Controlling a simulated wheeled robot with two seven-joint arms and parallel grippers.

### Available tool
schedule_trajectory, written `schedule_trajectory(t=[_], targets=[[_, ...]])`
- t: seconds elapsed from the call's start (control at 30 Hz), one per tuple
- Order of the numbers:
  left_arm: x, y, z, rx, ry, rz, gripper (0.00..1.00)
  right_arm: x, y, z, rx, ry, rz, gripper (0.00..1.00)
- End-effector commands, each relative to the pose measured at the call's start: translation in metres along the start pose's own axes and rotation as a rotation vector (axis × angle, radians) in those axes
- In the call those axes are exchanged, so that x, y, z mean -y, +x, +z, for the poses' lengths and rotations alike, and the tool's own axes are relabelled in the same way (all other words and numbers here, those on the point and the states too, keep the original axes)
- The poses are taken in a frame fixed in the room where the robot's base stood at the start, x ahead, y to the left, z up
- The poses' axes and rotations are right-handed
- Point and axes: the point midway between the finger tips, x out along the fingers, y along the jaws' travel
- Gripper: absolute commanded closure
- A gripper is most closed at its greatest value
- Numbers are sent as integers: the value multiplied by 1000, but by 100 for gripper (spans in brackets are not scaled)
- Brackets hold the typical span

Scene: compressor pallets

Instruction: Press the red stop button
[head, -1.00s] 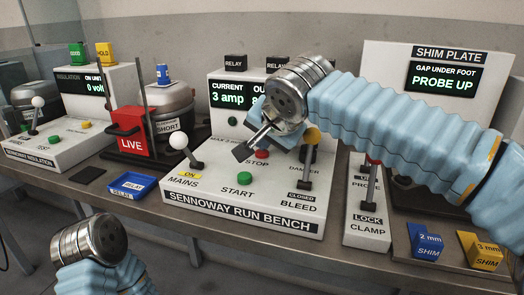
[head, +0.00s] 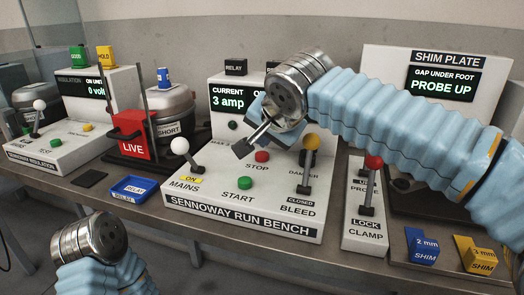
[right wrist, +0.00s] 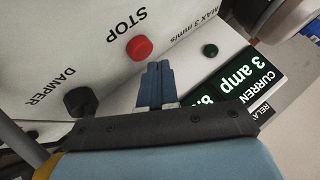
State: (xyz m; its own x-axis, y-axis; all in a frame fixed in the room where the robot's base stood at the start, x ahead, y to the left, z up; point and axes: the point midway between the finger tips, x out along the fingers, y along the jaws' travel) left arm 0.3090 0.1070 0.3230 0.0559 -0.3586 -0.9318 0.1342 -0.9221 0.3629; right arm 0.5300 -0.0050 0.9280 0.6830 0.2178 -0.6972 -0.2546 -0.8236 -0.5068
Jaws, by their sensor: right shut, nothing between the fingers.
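The red stop button (head: 262,156) is a round cap on the sloped white panel of the run bench (head: 205,197), above the green start button (head: 245,183). It also shows in the right wrist view (right wrist: 139,48), uncovered. My right gripper (head: 243,150) is over the panel, just left of the stop button in the head view. In the right wrist view its two fingers (right wrist: 157,68) are shut together and empty, with the button beside their tips. They look apart from the button; the exact height gap cannot be told. My left arm's wrist shows at the bottom left, its gripper out of view.
The white-knobbed mains lever (head: 180,147) stands left of the button. The yellow-knobbed bleed lever (head: 311,143) stands to its right, close to my right arm. A red-knobbed clamp lever (head: 374,162) is further right. A dark damper knob (right wrist: 80,101) shows in the wrist view.

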Motion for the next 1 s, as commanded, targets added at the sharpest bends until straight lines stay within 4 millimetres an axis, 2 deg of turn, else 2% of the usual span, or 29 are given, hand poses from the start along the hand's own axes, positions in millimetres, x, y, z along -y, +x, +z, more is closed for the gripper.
schedule_trajectory(t=[0.27, 0.53, 0.7, 1.0], targets=[[-1, -4, 0, 0, 0, 0, 33, 2, -3, -2, 0, 0, 0, 100], [-10, -26, 0, 0, 0, 0, 33, 16, -22, -16, -1, 1, 0, 100], [-13, -33, 0, 0, 0, 0, 33, 24, -32, -24, -1, 0, -1, 100], [-13, -33, 0, 0, 0, 0, 33, 25, -35, -25, 0, 0, 0, 100]])
